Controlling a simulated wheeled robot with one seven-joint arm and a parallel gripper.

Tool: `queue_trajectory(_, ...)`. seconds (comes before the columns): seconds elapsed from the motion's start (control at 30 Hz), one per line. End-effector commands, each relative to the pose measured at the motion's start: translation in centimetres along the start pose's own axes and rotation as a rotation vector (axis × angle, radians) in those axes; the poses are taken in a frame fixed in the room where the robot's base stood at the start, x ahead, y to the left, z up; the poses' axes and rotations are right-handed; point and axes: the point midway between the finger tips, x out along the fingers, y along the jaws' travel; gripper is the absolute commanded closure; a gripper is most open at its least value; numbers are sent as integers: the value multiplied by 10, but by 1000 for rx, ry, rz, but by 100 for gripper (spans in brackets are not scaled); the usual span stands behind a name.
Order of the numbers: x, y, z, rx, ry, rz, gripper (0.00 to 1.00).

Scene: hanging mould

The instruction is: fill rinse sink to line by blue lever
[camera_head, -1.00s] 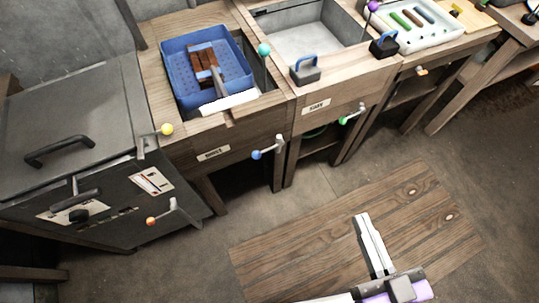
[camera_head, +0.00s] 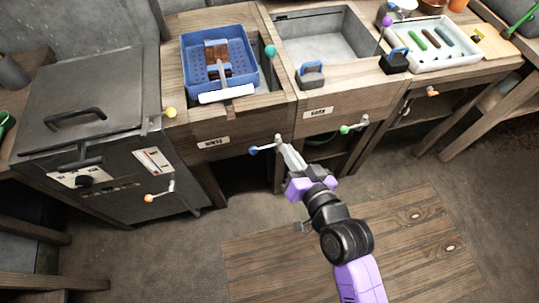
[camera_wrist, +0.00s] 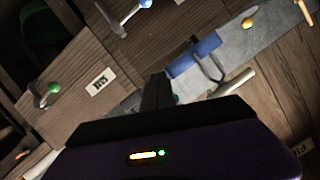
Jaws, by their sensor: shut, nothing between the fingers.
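A second basin (camera_head: 318,47) is to the right, with a green-knobbed lever (camera_head: 345,129) near my gripper. A grey lidded cabinet (camera_head: 90,95) with yellow and orange knobs stands left. A white tray (camera_head: 437,58) is far right. The floor in front is mostly clear.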

Motion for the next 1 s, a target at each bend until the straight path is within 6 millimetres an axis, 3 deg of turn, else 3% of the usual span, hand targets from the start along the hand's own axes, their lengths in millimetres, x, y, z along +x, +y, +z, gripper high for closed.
queue_trajectory(0.03,10,-1,11,27,-47,-8,100)
queue_trajectory(0.1,10,2,34,58,-115,-8,100)
queue_trajectory(0.2,9,2,48,79,-165,-11,100)
queue_trajectory(0.67,9,2,52,83,-180,-11,100)
queue_trajectory(0.87,31,1,55,83,-180,-12,100)
queue_trajectory(1.0,58,1,60,83,-180,-12,100)
